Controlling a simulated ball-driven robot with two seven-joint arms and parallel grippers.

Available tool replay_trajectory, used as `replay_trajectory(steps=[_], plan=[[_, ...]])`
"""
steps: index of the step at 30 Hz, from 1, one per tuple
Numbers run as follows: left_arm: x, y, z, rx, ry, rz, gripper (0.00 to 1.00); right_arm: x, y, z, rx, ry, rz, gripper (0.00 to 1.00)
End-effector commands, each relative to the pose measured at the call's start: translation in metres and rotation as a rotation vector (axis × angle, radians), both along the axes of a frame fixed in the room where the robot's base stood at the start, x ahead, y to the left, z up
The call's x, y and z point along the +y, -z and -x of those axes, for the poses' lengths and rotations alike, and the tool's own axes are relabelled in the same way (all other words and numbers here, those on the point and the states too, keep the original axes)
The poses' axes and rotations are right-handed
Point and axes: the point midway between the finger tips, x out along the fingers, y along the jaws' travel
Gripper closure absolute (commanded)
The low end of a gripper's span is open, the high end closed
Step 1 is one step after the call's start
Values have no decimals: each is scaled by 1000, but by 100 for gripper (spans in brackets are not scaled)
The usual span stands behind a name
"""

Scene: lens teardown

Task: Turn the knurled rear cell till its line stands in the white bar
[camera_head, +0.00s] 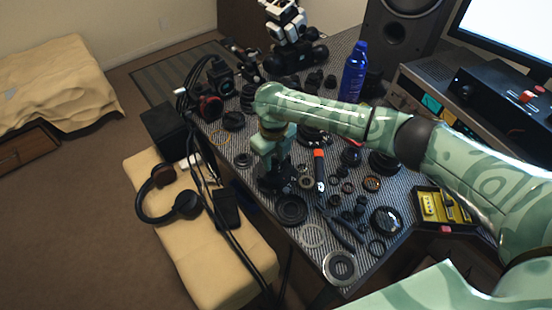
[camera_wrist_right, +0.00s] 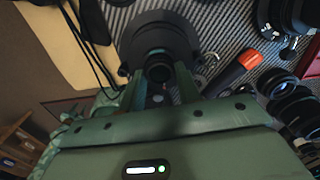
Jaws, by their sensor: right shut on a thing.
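My right gripper (camera_head: 275,178) points down over the left part of the desk. In the wrist view its two fingers (camera_wrist_right: 158,78) are shut on the sides of a dark round piece, which I take to be the knurled rear cell (camera_wrist_right: 157,60). The cell sits at the middle of a wider black round body (camera_wrist_right: 160,32), which also shows below the gripper in the head view (camera_head: 276,186). The fingers hide part of the cell's sides. I cannot make out its line or the white bar in either view. My left gripper is not in view.
The ribbed desk mat is crowded with lens rings and barrels. An orange-tipped tool (camera_head: 319,170) lies just right of the gripper, pliers (camera_head: 341,226) nearer the front. A blue bottle (camera_head: 355,70) stands behind my arm. Headphones (camera_head: 168,195) lie on the bench at left.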

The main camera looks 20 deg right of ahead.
Motion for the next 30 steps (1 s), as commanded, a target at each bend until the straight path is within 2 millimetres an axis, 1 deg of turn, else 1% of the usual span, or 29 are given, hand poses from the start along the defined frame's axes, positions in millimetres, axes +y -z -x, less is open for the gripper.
replay_trajectory(steps=[1, 4, 5, 6, 7, 15, 17, 19, 23, 27, 30], plan=[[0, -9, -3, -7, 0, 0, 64, 1, -5, 1, 2, 47, -1, 99], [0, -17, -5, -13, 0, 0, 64, 1, -4, 1, 0, 139, -1, 99], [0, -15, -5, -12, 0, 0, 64, 0, -1, 0, 1, 142, -2, 62], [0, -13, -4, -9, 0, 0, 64, 0, 1, 0, 2, 139, -2, 50], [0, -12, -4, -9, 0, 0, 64, 0, 1, 0, 2, 138, -2, 42], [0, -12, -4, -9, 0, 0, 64, 0, 0, 0, 1, 135, -1, 42], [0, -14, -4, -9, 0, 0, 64, 0, -3, 0, 0, 134, -1, 42], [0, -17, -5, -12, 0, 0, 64, 0, -11, 0, -2, 134, -1, 42], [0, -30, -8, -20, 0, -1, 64, 0, -39, -1, -4, 133, -2, 42], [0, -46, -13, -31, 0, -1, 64, 0, -80, -1, -5, 133, -2, 42], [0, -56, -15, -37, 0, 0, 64, 0, -107, -1, -5, 134, -1, 42]])
